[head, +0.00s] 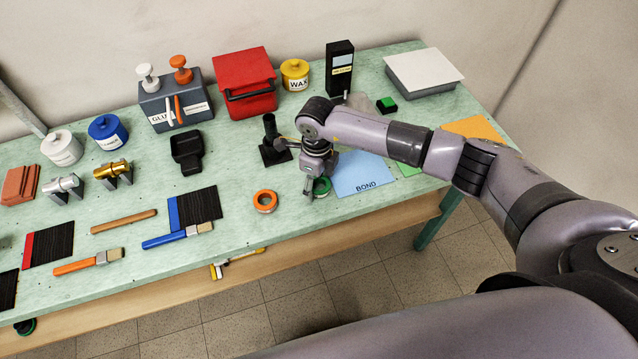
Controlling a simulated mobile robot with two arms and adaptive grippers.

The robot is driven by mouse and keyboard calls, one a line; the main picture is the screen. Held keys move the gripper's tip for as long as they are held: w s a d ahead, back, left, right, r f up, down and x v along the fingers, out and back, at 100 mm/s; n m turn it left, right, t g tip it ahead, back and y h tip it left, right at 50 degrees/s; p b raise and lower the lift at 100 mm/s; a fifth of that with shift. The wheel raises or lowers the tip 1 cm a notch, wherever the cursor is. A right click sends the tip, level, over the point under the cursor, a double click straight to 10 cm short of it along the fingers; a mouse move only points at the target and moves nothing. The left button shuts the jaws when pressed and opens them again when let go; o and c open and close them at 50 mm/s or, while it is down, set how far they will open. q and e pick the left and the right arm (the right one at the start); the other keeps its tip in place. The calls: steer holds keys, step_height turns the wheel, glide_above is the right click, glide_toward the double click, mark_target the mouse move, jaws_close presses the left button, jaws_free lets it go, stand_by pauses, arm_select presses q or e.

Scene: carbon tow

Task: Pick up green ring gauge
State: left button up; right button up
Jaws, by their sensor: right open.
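The green ring gauge (322,186) lies on the light green bench top near its front edge, partly hidden by my right gripper. My right gripper (311,190) points down over the ring, with its fingers at or just above it. It is open; I cannot tell whether a finger touches the ring. My left gripper is not in view.
An orange ring (265,201) lies just left of the gripper. A black stand (272,150) rises behind it, and the blue BOND sheet (361,174) lies to the right.

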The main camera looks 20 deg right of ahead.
steer(key=shift+c, duration=0.2)
steer(key=c, duration=1.3)
steer(key=shift+o, duration=0.2)
steer(key=shift+r, duration=0.15)
